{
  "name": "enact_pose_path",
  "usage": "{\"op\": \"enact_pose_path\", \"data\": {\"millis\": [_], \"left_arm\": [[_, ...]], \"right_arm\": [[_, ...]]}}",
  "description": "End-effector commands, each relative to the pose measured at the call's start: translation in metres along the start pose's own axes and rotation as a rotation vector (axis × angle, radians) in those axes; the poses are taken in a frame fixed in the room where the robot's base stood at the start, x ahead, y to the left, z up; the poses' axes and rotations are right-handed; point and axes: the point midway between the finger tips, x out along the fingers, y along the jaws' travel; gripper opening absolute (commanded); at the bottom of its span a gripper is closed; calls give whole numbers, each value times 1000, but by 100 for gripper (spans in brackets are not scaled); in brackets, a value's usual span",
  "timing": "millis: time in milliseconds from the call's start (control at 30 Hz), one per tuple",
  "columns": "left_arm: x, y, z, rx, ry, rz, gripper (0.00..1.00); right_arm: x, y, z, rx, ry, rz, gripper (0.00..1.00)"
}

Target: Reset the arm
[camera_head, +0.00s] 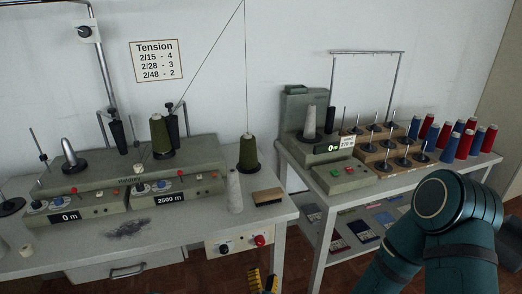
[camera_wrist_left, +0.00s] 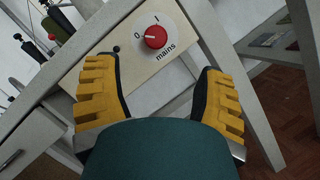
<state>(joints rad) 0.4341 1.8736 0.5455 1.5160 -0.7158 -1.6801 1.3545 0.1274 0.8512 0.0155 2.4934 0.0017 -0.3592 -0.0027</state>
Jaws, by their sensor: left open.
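My left gripper (camera_head: 262,281) shows at the bottom edge of the head view, its yellow ribbed fingers just below the mains panel of the left table. In the left wrist view the two fingers of my left gripper (camera_wrist_left: 156,72) stand wide apart with nothing held between them. Beyond them is the mains panel (camera_wrist_left: 105,62) with a red knob (camera_wrist_left: 155,37) marked 0 and 1. The red knob also shows in the head view (camera_head: 259,240). A teal arm link of mine fills the lower right of the head view. My right gripper is not in view.
The left table (camera_head: 180,236) carries a grey winding machine (camera_head: 200,153), olive yarn cones (camera_head: 248,152), a pale cone (camera_head: 234,192) and a dark thread tangle (camera_head: 128,229). The right table (camera_head: 330,181) holds another machine (camera_head: 300,110) and several red and blue spools. A gap separates the tables.

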Motion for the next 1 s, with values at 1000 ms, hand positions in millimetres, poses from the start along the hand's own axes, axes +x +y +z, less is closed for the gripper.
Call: {"op": "enact_pose_path", "data": {"millis": [1000], "left_arm": [[-228, 138, -22, 1313, -842, -1585, 70]], "right_arm": [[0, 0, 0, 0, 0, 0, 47]]}}
